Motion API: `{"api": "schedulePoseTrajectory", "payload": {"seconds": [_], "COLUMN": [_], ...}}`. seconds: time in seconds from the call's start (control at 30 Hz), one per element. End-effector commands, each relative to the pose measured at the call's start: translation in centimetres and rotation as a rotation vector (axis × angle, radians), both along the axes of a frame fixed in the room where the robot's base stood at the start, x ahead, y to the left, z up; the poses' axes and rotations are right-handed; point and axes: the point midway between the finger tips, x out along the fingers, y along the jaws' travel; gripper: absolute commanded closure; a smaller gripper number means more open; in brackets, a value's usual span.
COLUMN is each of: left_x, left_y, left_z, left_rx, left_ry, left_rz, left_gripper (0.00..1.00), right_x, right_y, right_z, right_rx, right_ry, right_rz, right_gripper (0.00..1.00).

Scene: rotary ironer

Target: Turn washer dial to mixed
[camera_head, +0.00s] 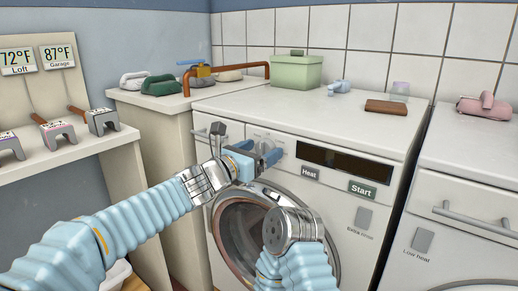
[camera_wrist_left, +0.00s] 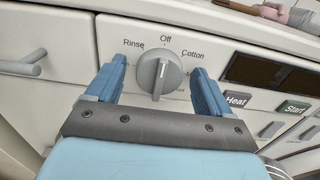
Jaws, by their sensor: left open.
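The washer dial (camera_wrist_left: 159,76) is a round grey knob with a raised grip bar, on the white washer front. Its white mark points up towards the Off label (camera_wrist_left: 166,39). Rinse (camera_wrist_left: 133,44) is at its left and Cotton (camera_wrist_left: 193,55) at its right; no Mixed label can be read. My left gripper (camera_head: 258,152) is at the dial in the head view. In the left wrist view its two blue fingers are open, one on each side of the dial, with gaps to it. My right arm shows at the bottom centre, but its fingers are not seen.
The washer's round door (camera_head: 225,235) is below the dial. A Heat button (camera_head: 310,173), a Start button (camera_head: 362,189) and a dark display (camera_head: 345,160) lie to the right. A green box (camera_head: 297,72) and brown wallet (camera_head: 386,107) sit on top.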

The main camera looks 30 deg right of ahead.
Motion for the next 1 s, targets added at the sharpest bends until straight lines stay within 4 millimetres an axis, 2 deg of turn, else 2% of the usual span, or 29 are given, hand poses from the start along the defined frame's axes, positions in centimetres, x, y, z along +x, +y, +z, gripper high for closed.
{"api": "schedulePoseTrajectory", "payload": {"seconds": [0.13,0.17,0.5,0.77,1.0], "left_x": [0.0,0.0,0.0,0.0,-0.1], "left_y": [0.0,0.0,0.0,0.0,0.1], "left_z": [0.0,0.0,0.0,-0.1,-0.2], "left_rx": [0.000,0.000,0.000,0.010,0.056], "left_ry": [0.000,0.000,0.000,-0.027,-0.143], "left_rz": [0.000,0.000,0.000,0.000,0.001], "left_gripper": [0.19,0.22,0.72,0.72,0.72], "right_x": [0.0,0.0,0.0,0.0,0.1], "right_y": [0.0,0.0,0.0,0.0,-0.3], "right_z": [0.0,0.0,0.0,-0.4,-1.8], "right_rx": [0.000,0.000,0.000,0.000,-0.004], "right_ry": [0.000,0.000,0.000,0.000,-0.003], "right_rz": [0.000,0.000,0.000,-0.001,-0.006], "right_gripper": [1.00,1.00,1.00,1.00,1.00]}}
